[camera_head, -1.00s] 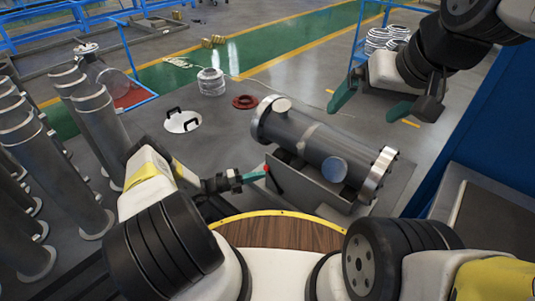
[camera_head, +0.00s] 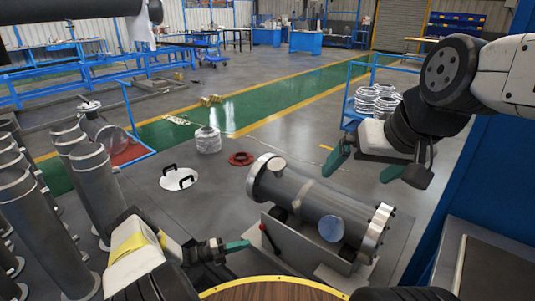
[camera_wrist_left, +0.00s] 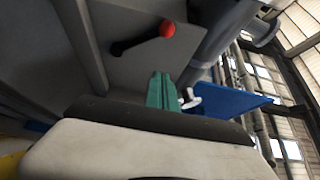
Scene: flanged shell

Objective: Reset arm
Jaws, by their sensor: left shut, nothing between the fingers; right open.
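My left gripper (camera_head: 238,245) is low at the lower middle of the head view, with its green fingers together and empty. It is apart from the flanged shell (camera_head: 310,203), left of its stand. In the left wrist view the shut green fingers (camera_wrist_left: 161,90) point at the stand's grey plate, near a lever with a red knob (camera_wrist_left: 167,28). The red-knobbed lever (camera_head: 263,228) also shows in the head view. My right gripper (camera_head: 365,165) is raised at the upper right, its green fingers spread apart with nothing between them.
Several upright grey pipes (camera_head: 88,185) stand at the left. A white lid with black handles (camera_head: 179,179), a red ring (camera_head: 241,158) and stacked white rings (camera_head: 208,140) lie beyond the shell. A blue wall (camera_head: 470,170) is at the right. The green floor lane (camera_head: 260,107) is mostly clear.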

